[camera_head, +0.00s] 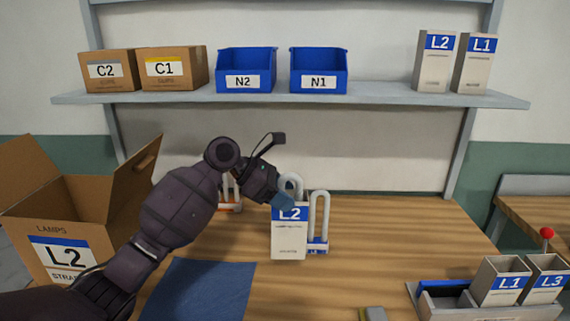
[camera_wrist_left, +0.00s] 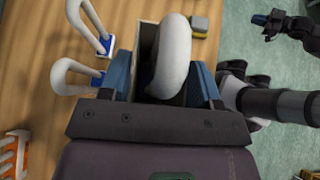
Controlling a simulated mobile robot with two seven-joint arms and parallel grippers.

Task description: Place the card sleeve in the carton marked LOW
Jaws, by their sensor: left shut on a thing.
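A white card sleeve marked L2 (camera_head: 289,240) with a blue band stands upright over the table in the head view. A white looped tube (camera_head: 291,183) rises from its open top; the loop also shows in the wrist view (camera_wrist_left: 172,55). My left gripper (camera_head: 283,200) is shut on the sleeve near its top, and its blue fingers (camera_wrist_left: 163,88) sit on either side of it in the wrist view. An open brown carton (camera_head: 92,213) at the left is marked LAMPS L2. I see no carton marked LOW. My right gripper (camera_wrist_left: 275,22) shows small in the wrist view, jaw state unclear.
A blue-based looped tube (camera_head: 319,225) stands beside the sleeve; orange-based ones (camera_head: 230,200) are behind. A blue mat (camera_head: 198,290) lies in front. A tray (camera_head: 480,312) at right holds sleeves L1 and L3. The shelf (camera_head: 300,96) carries cartons, blue bins and sleeves.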

